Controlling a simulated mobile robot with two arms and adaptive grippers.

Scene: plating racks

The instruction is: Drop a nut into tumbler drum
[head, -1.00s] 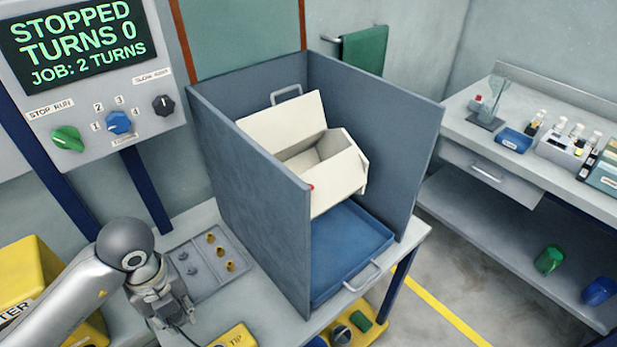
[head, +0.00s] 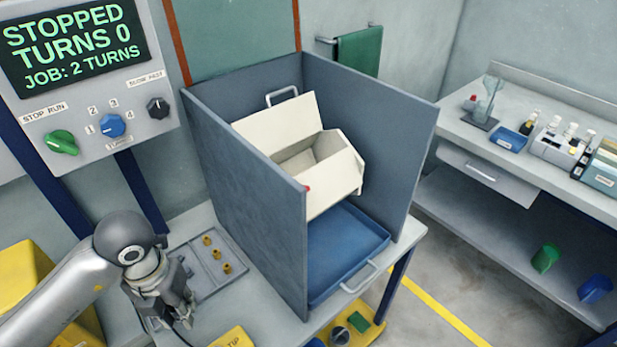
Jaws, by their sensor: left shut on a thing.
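The tumbler drum (head: 335,178) is a cream angular box. Its lid (head: 278,122) is tilted up and its mouth is open. It sits inside a grey-blue guard (head: 250,195). A parts tray (head: 215,281) lies on the bench left of the guard, with several brass nuts (head: 215,255) and grey pieces partly hidden by my gripper. My left gripper (head: 176,313) is at the tray's near left side, outside the guard. It is shut on a small piece, apparently a nut, which its fingers hide. My right gripper is out of view.
The guard's left wall stands between my left gripper and the drum. A blue catch tray (head: 345,243) lies below the drum. A control panel (head: 90,155) reads STOPPED, TURNS 0. A yellow TIP block (head: 232,338) is at the bench's front. A side bench (head: 470,140) stands right.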

